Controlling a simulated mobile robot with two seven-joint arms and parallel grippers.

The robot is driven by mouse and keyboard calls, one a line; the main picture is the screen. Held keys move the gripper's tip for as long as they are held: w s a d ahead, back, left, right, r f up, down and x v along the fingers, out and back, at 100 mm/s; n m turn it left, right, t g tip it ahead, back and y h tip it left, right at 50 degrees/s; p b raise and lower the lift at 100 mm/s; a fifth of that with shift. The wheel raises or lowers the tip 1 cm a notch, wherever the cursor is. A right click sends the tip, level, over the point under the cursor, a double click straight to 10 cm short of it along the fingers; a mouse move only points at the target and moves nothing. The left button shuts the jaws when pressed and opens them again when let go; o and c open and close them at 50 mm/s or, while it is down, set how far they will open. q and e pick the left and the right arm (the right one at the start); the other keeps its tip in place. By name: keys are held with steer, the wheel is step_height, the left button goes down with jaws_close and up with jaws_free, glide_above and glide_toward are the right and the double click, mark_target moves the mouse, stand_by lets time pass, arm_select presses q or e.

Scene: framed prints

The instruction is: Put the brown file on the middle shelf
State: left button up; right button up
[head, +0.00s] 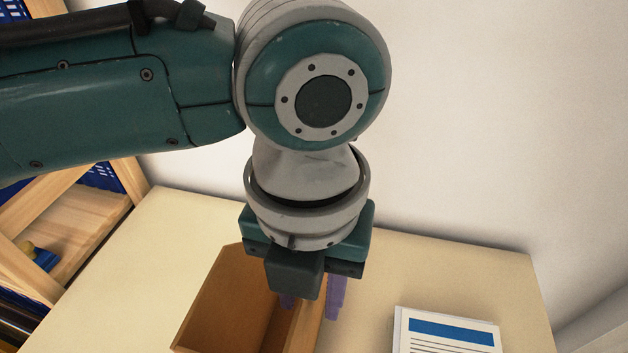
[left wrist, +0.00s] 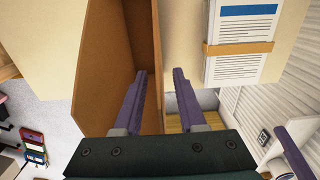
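The brown file (head: 222,305) is an open-topped upright holder standing on the pale table. In the left wrist view the brown file (left wrist: 105,65) shows from above, with its hollow inside visible. My left gripper (head: 313,297) is over the file's right wall, fingers pointing down. In the left wrist view the gripper (left wrist: 160,78) is open, one purple finger inside the file and the other outside; contact cannot be told. A wooden shelf unit (head: 85,215) stands at the left in the head view, partly hidden by my left arm. Which board is the middle shelf is unclear.
Blue baskets (head: 130,178) and small items sit on the shelf unit. A pale wall rises behind the table.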

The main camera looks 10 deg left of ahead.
arm_select(q)
steer(key=shift+f, duration=0.7)
jaws_close()
stand_by(0.9)
